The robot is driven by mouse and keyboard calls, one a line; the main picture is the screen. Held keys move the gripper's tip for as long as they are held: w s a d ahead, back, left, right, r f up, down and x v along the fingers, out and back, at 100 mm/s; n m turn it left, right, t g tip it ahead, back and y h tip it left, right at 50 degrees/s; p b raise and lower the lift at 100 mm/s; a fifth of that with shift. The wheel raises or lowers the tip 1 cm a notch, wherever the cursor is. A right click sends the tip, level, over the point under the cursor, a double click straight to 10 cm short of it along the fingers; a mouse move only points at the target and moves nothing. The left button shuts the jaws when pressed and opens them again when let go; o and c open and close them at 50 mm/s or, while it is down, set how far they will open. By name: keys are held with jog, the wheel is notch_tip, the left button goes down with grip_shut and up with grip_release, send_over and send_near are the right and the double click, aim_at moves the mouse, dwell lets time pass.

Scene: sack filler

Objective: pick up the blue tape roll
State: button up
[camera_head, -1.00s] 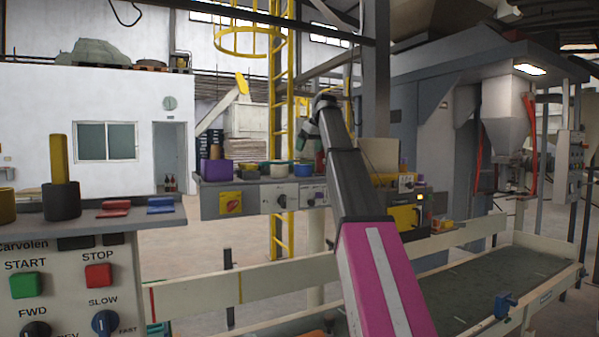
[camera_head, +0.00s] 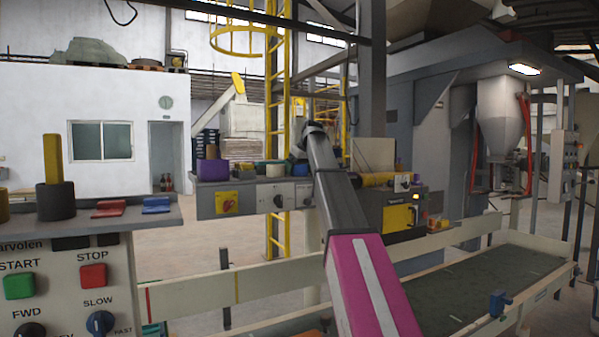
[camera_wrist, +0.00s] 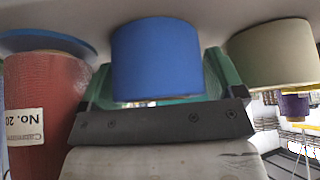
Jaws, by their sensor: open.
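The blue tape roll (camera_wrist: 157,60) is large in the middle of the wrist view, which appears upside down. It rests on a pale grey surface along the picture's top. My gripper (camera_wrist: 160,78) is open, with one green finger on each side of the roll in the picture. I see no clear contact, and how deep the roll sits between the fingers cannot be told. In the head view my arm hides most of the gripper, and I cannot make out the blue roll for sure.
In the wrist view a beige roll (camera_wrist: 272,55) stands close on the right and a red labelled cylinder (camera_wrist: 45,100) on the left. In the head view the grey console (camera_head: 225,200) carries a purple bin (camera_head: 213,170) and several small items. A conveyor (camera_head: 470,285) lies to the right.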

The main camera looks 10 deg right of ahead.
jog(key=shift+c, duration=0.4)
jog(key=c, duration=0.6)
jog(key=shift+c, duration=0.2)
jog(key=shift+r, duration=0.15)
